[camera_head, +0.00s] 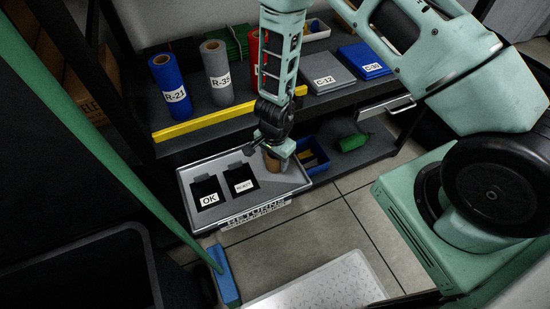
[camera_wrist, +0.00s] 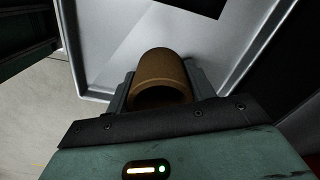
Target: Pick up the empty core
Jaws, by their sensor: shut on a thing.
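The empty core is a short brown hollow tube (camera_wrist: 160,75). In the wrist view it sits between the fingers of my gripper (camera_wrist: 160,98), which is shut on it, and its open end faces the camera. In the head view the core (camera_head: 272,163) shows only in part under my gripper (camera_head: 276,152), at the right end of the grey returns tray (camera_head: 235,210). I cannot tell whether the core touches the tray floor.
The tray has dark slots labelled OK (camera_head: 208,199) and REJECT (camera_head: 244,187). Above it a shelf with a yellow edge (camera_head: 205,124) holds a blue roll (camera_head: 171,85), a grey roll (camera_head: 217,75) and a red roll. A blue bin (camera_head: 314,158) stands right of the tray.

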